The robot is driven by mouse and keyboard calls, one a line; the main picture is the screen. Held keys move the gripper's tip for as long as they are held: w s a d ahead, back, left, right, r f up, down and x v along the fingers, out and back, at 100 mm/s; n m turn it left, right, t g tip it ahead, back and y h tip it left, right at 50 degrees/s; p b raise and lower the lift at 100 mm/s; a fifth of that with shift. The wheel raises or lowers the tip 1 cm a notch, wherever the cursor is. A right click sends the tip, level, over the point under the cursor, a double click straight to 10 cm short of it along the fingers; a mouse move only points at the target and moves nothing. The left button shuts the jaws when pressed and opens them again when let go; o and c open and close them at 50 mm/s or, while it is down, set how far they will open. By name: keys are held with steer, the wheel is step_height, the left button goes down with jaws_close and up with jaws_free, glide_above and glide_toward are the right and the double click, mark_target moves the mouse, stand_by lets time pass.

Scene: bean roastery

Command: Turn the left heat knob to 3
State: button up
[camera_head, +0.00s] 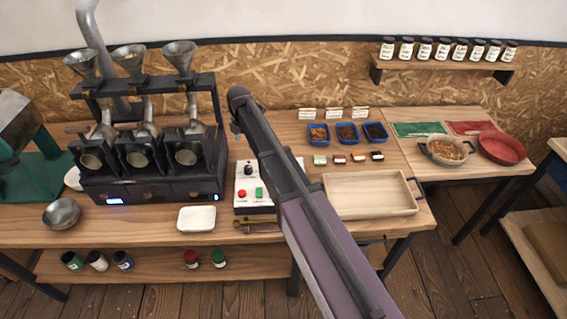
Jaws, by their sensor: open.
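A dark three-drum sample roaster (151,184) stands on the wooden bench at the left, with three metal funnels above it. Its front panel has a lit blue display (114,201) at the left end and small round dark controls (148,195) along it. These are too small to read, so I cannot tell the left heat knob or its setting. My arm crosses the view from the bottom right up to a dark joint right of the roaster. My gripper cannot be made out. Nothing of mine visibly touches the roaster's front.
A control box (241,207) with a black knob, red button and green button stands right of the roaster. A white tray (197,218) and metal bowl (61,214) sit in front. A wooden tray (370,177) and blue trays (348,134) are farther right.

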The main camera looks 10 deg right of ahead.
steer(key=s+d+f+m+b, duration=0.3)
steer(key=s+d+m, duration=0.8)
steer(key=d+m, duration=0.1)
steer(key=shift+s+d+m, duration=0.25)
steer(key=shift+d+m, duration=0.15)
steer(key=shift+d, duration=0.15)
stand_by(0.5)
steer(key=s+d+m, duration=0.9)
steer(key=s+m, duration=0.4)
steer(key=s, duration=0.1)
steer(key=shift+s+d+m, duration=0.15)
steer(key=shift+d+m, duration=0.2)
steer(key=shift+m, duration=0.05)
